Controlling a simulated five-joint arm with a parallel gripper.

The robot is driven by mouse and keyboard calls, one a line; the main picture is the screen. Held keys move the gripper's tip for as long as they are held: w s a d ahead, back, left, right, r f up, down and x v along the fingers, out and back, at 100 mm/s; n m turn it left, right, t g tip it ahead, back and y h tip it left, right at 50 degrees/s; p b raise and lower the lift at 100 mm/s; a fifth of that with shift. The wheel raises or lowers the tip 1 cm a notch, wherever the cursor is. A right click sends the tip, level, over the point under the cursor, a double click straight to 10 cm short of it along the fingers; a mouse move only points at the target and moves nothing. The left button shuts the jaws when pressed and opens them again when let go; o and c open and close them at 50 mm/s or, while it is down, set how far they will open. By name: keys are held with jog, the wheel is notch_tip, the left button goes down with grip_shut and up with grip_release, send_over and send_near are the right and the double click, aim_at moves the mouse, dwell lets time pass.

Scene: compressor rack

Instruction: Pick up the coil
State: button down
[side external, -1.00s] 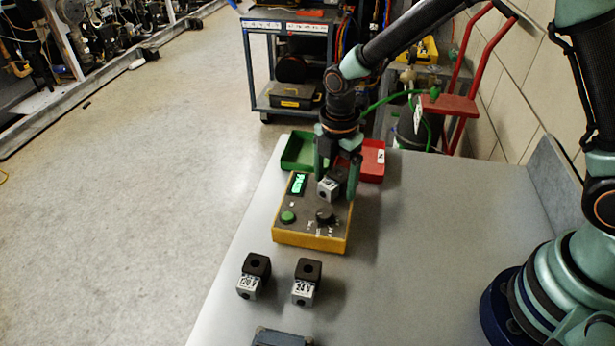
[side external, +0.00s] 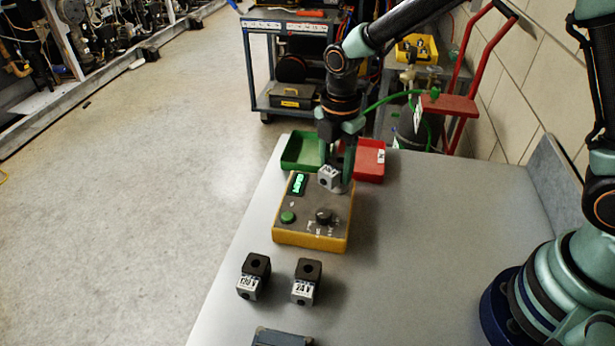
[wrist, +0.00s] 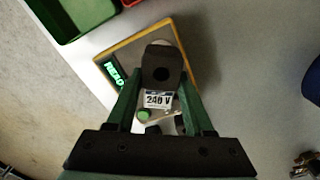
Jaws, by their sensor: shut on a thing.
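My gripper (side external: 334,172) is shut on a coil (side external: 327,179) above the far part of the yellow-edged tester (side external: 310,240). In the wrist view the coil (wrist: 161,66) is black, with a white label reading 240 V, between the two green fingers (wrist: 160,103). The tester has a lit green display (side external: 297,184), a green button (side external: 288,217) and a black knob (side external: 324,216). Two other coils stand on the bench in front of it: one labelled 120 V (side external: 254,276) and one labelled 24 V (side external: 306,281).
A green bin (side external: 300,152) and a red bin (side external: 370,160) stand at the bench's far end, behind the tester. A blue-grey object (side external: 280,338) is cut off at the near edge. The bench (side external: 420,240) right of the tester is clear.

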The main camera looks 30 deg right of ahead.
notch_tip(320, 180, up, 22)
jog(key=shift+f, duration=0.2)
dwell(0.9)
dwell(0.3)
jog(key=s+d+f+m, duration=0.2)
jog(key=d+f+m, duration=0.3)
jog(key=m, duration=0.5)
jog(key=s+d+f+m, duration=0.1)
jog(key=d+f+m, duration=0.2)
jog(key=d+m, duration=0.6)
notch_tip(320, 180, up, 3)
jog(key=n, duration=1.9)
send_over(336, 163)
jog(key=shift+a, duration=0.1)
